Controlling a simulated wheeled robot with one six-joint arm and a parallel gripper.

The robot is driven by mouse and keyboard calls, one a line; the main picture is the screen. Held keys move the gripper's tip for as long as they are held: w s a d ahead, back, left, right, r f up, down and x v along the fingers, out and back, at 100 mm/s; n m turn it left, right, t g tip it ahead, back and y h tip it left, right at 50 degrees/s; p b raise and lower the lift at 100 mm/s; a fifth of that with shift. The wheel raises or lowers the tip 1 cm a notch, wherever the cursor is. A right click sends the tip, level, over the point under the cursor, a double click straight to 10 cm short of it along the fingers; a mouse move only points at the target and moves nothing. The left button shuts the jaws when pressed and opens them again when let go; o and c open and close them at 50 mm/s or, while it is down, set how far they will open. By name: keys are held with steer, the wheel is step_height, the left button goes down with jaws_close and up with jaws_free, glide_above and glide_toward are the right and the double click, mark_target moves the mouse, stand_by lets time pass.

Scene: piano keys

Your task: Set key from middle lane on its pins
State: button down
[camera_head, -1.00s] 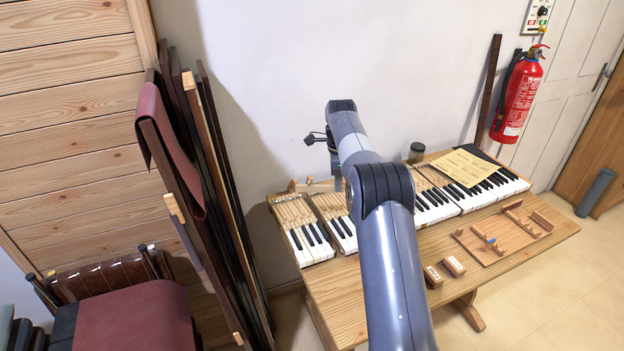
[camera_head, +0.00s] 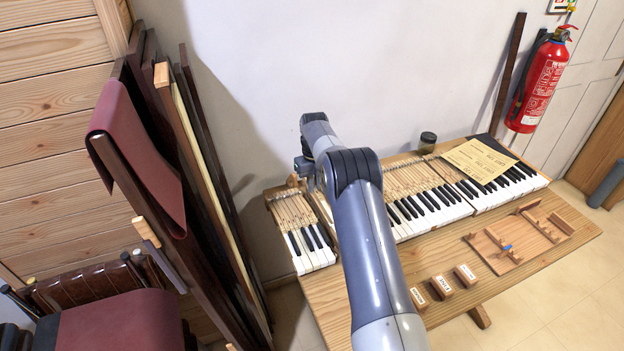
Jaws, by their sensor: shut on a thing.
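My gripper (camera_head: 305,170) is at the back of the keyboard's left part, above the wooden key levers. My own arm hides part of it. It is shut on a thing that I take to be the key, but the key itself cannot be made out. The keyboard (camera_head: 315,257) lies along the table, with white and black keys in front and bare wooden levers behind. My arm covers a stretch left of its middle, so the pins there are hidden. A wooden tray with raised dividers (camera_head: 483,247) lies at the right front; a small blue item shows in it.
Three small labelled blocks (camera_head: 441,287) stand at the table's (camera_head: 520,290) front edge. Yellowed paper sheets (camera_head: 475,160) lie over the right keys. A dark jar (camera_head: 427,143) stands behind. Leaning boards (camera_head: 205,200) and a covered seat are left; a fire extinguisher (camera_head: 540,82) hangs right.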

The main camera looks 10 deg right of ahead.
steer(key=shift+s+f+b, duration=0.1)
steer(key=shift+f+b, duration=1.35)
steer(key=shift+f, duration=1.4)
steer(key=shift+f+b, duration=0.55)
steer(key=shift+f, duration=0.25)
steer(key=shift+f+b, duration=0.65)
steer(key=shift+b, duration=0.35)
steer(key=c, duration=1.8)
jaws_free()
steer(key=shift+r, duration=0.15)
steer(key=shift+r+p, duration=0.6)
steer(key=shift+r, duration=0.4)
